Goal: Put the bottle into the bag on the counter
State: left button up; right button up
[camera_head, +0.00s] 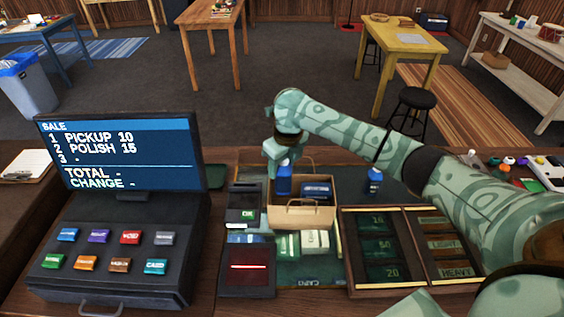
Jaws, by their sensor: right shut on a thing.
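A blue bottle (284,181) is at the left side of the open brown paper bag (302,218) on the counter. My right gripper (284,161), reaching in from the right, is shut on the top of this bottle. The bottle looks upright, and its lower part is at the bag's opening; I cannot tell whether it touches the bottom. A dark blue box (317,189) shows in the bag to the right of the bottle. A second blue bottle (374,179) stands on the counter to the right of the bag. My left gripper is not in view.
A sale register (118,152) stands on the left, with a card reader (243,205) beside the bag. Small packets (300,243) lie in front of the bag. A wooden string tray (380,245) is to the right, under my right arm. Dark mat is clear between bag and second bottle.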

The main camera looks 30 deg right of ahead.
aim_at(282, 179)
jog(key=shift+f+b, duration=1.3)
jog(key=shift+f, duration=1.5)
jog(key=o, duration=1.1)
jog(key=shift+o, duration=0.2)
notch_tip(282, 179, up, 16)
jog(key=s+p, duration=0.2)
jog(key=p, duration=0.1)
jog(key=shift+s+d, duration=0.25)
jog(key=shift+d, duration=0.1)
